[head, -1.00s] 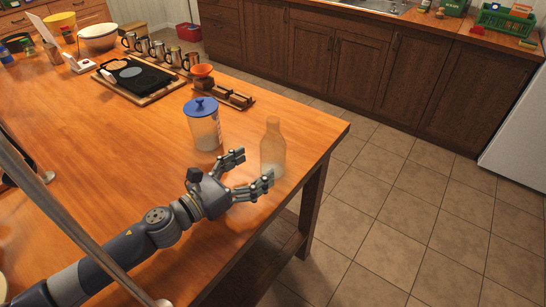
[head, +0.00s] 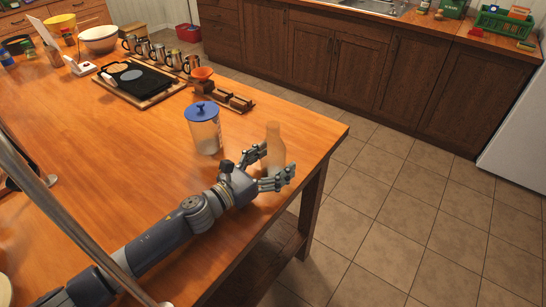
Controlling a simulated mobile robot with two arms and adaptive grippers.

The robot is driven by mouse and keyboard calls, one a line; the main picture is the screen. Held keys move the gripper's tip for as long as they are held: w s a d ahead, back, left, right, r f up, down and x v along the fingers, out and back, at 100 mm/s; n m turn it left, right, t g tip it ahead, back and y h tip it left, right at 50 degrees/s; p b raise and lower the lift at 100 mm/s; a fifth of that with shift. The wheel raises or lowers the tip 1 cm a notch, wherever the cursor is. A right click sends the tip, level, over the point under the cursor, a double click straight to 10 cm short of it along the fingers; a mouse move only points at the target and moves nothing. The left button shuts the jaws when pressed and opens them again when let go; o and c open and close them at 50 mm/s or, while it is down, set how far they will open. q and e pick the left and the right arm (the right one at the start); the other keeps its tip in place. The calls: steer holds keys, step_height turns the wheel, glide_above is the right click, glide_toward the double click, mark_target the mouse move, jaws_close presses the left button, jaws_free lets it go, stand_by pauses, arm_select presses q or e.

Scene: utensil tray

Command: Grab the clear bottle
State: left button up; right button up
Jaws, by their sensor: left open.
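The clear bottle (head: 275,146) stands upright near the right edge of the wooden table, see-through with a narrow neck. My left gripper (head: 272,169) is open, with one finger at the bottle's left side and the other in front of its lower part. The bottle is between or just beyond the fingertips; I cannot tell whether they touch it. The fingers hide part of the bottle's base. My right gripper is not in view.
A clear container with a blue lid (head: 204,128) stands just left of the bottle. Farther back are a wooden rack (head: 233,101), a black tray (head: 138,82) and several metal mugs. The table (head: 120,150) has free room at its middle; its edge is close right of the bottle.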

arm_select(q)
steer(key=shift+r, duration=0.1)
steer(key=c, duration=1.4)
